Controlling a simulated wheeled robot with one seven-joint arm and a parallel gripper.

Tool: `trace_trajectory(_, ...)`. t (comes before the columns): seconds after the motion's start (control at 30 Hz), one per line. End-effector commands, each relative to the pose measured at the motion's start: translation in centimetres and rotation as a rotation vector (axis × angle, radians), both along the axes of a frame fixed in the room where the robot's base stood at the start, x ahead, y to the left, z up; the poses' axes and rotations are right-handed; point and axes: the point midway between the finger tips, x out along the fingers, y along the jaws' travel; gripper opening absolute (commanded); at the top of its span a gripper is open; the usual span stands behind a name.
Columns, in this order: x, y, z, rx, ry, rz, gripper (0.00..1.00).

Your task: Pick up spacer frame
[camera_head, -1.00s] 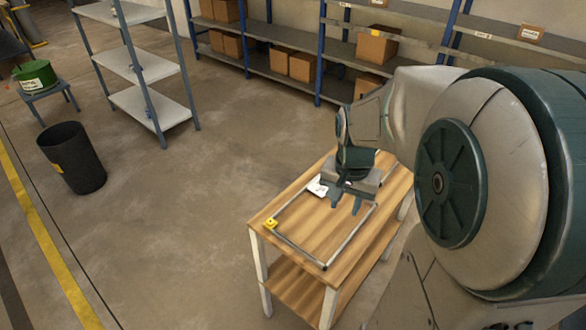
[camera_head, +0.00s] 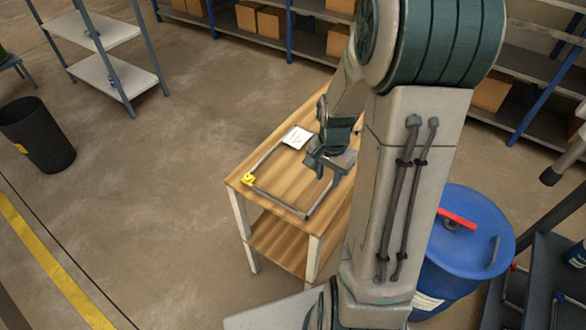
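The spacer frame (camera_head: 272,198) is a thin grey rectangular outline on the wooden top of a small table (camera_head: 290,180). A yellow piece (camera_head: 248,180) sits at its left corner. A white card with print (camera_head: 297,137) lies at its far corner. My gripper (camera_head: 318,172) is over the right part of the frame, pointing down, and hides part of that side. The near edge and left side of the frame are in plain view. I cannot tell whether the fingers touch the frame or how far apart they are.
A blue drum (camera_head: 465,245) with a red handle stands right of the table, partly behind my arm. A black bin (camera_head: 38,135) and a grey shelf unit (camera_head: 105,72) stand left. Shelving with boxes (camera_head: 272,22) lines the back. The floor left of the table is clear.

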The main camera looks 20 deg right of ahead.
Motion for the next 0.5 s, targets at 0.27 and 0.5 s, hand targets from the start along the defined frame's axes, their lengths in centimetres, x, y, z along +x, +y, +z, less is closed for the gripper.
trace_trajectory(0.27,-0.1,0.0,-3.9,0.002,0.004,0.002,0.33)
trace_trajectory(0.5,0.0,0.0,-4.9,0.001,0.001,0.001,0.33)
